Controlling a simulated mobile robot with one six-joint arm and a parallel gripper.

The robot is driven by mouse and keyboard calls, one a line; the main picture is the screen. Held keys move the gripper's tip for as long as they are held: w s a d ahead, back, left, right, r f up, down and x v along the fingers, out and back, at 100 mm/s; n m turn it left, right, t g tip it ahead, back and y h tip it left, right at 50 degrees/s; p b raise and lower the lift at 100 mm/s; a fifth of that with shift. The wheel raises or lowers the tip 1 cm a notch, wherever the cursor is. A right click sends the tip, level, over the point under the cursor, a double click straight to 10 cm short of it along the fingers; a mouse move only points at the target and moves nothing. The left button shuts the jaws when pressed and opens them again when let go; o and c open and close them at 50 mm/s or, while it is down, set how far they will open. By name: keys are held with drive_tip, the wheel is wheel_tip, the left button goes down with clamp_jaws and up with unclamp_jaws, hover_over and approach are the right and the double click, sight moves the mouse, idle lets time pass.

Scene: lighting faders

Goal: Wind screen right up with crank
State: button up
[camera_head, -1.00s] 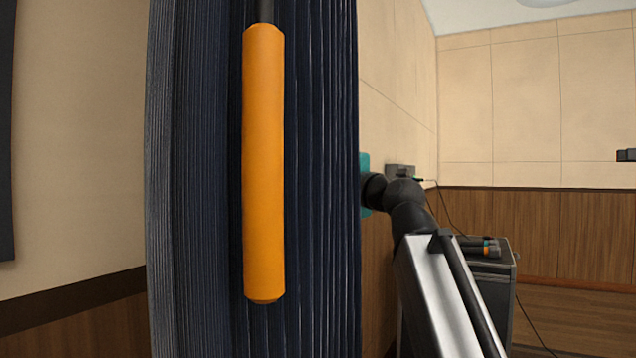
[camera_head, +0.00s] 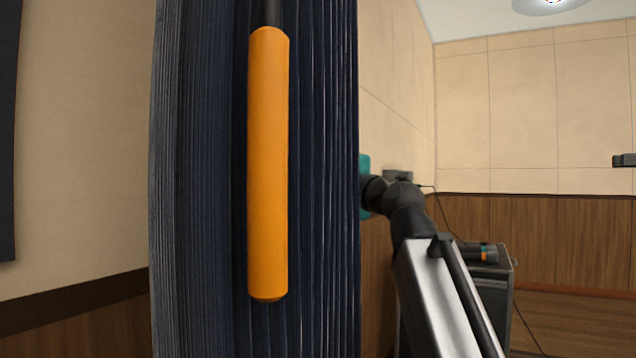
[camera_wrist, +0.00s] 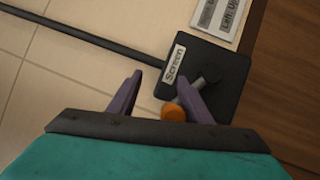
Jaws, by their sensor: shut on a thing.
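In the wrist view a dark box labelled "Screen" (camera_wrist: 228,95) is fixed to the tiled wall. Its crank (camera_wrist: 186,97) has a grey rod and an orange knob (camera_wrist: 172,112). My gripper (camera_wrist: 160,88) has two purple fingers around the crank handle, with the knob close to the right finger; I take it as shut on the handle. In the head view my gripper is hidden behind the dark curtain, and the crank does not show. I cannot make out the screen itself for certain.
A dark pleated curtain (camera_head: 325,200) with a hanging orange grip (camera_head: 267,165) blocks the middle of the head view. A placard (camera_wrist: 222,14), partly reading "Left: Up", is beside the box. A dark cabinet (camera_head: 495,300) stands at right.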

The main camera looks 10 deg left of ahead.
drive_tip(key=s+d+f+b, duration=0.1)
drive_tip(key=d+f+b, duration=0.1)
drive_tip(key=d, duration=0.5)
drive_tip(key=s+d+f+b, duration=0.2)
drive_tip(key=d+f+b, duration=0.1)
drive_tip(key=d, duration=0.4)
drive_tip(key=shift+s+d+b, duration=0.25)
drive_tip(key=shift+b, duration=0.35)
idle(1.4)
drive_tip(key=shift+d, duration=0.1)
idle(0.4)
drive_tip(key=p+v, duration=0.5)
drive_tip(key=v, duration=0.8)
drive_tip(key=shift+s+d, duration=0.2)
drive_tip(key=shift+s, duration=0.1)
